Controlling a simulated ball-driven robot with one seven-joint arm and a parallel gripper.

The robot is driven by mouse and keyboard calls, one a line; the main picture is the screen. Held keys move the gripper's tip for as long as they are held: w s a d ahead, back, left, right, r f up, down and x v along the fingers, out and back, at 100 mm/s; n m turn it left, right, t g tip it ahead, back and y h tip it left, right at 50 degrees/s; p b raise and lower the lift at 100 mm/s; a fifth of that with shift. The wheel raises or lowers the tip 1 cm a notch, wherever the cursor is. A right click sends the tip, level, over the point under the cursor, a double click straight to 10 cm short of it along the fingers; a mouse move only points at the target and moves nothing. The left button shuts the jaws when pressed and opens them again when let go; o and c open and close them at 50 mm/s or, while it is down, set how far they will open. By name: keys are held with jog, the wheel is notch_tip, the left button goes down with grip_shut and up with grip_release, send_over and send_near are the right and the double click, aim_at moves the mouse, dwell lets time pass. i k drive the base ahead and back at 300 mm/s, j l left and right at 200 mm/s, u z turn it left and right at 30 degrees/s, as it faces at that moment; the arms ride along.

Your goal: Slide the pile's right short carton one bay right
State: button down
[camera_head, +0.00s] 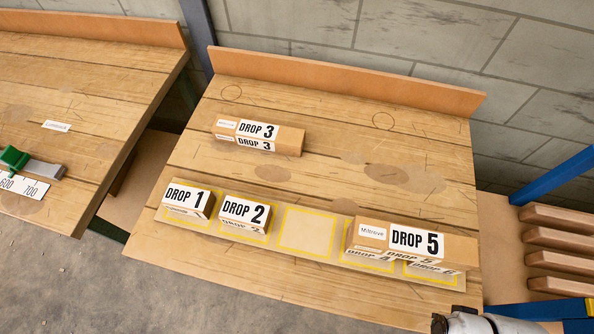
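The pile stands at the right end of a pale strip (337,262) with yellow-outlined bays. A long carton, DROP 5 (385,233), lies on top. Under it, a short carton at the left (368,252) shows a partly hidden label that seems to read DROP 4. The right short carton, DROP 6 (433,268), shows only a thin part of its front below the long carton. It appears to be in the rightmost visible bay. My gripper is not in view; only a grey piece of my arm shows at the bottom right corner.
Cartons DROP 1 (188,199) and DROP 2 (245,213) stand in the two left bays. The middle bay (307,232) is empty. A long DROP 3 carton (258,137) lies farther back. A raised board (345,82) edges the table's back. Brown bars (558,240) lie at right.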

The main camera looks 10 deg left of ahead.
aim_at(251, 215)
jog(key=j+z, duration=0.95)
jog(key=k+j+z, duration=0.15)
jog(key=j+z, duration=0.3)
jog(key=k+j+z, duration=0.15)
jog(key=j+z, duration=0.15)
jog(key=z, duration=0.15)
jog(key=k+j+z, duration=0.25)
jog(key=k+j, duration=0.5)
jog(key=j, duration=0.2)
jog(key=k+j+z, duration=0.3)
jog(key=k+j, duration=1.05)
jog(key=k, duration=0.15)
